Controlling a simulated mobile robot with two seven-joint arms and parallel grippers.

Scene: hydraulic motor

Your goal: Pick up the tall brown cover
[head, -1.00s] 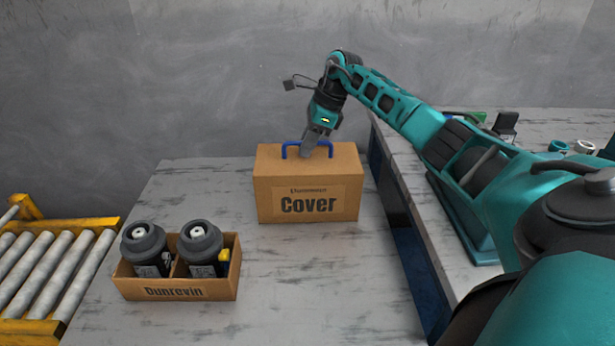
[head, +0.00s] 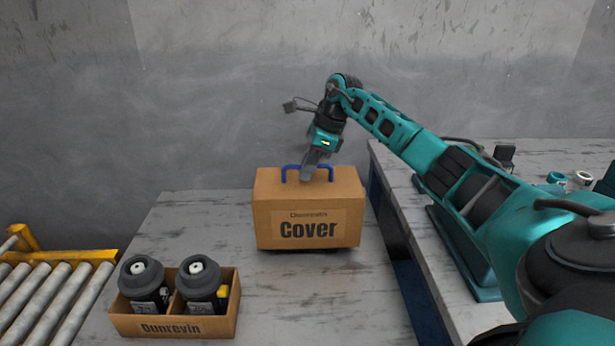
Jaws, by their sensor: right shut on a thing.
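The tall brown cover (head: 310,216) is a box marked "Cover" with a blue handle (head: 289,168) on top. It stands upright at the back of the grey table, with a dark shadow under its lower edge, so it seems slightly raised. My right gripper (head: 308,174) comes down from above and is shut on the right part of the handle. The fingertips are partly hidden by the handle and the gripper itself. My left gripper is not in view.
A low brown tray (head: 172,327) holding two dark motors (head: 143,284) (head: 201,285) stands at the front left of the table (head: 180,222). A roller conveyor (head: 50,295) lies further left. A second table (head: 405,182) with small parts is at the right. The table between tray and cover is clear.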

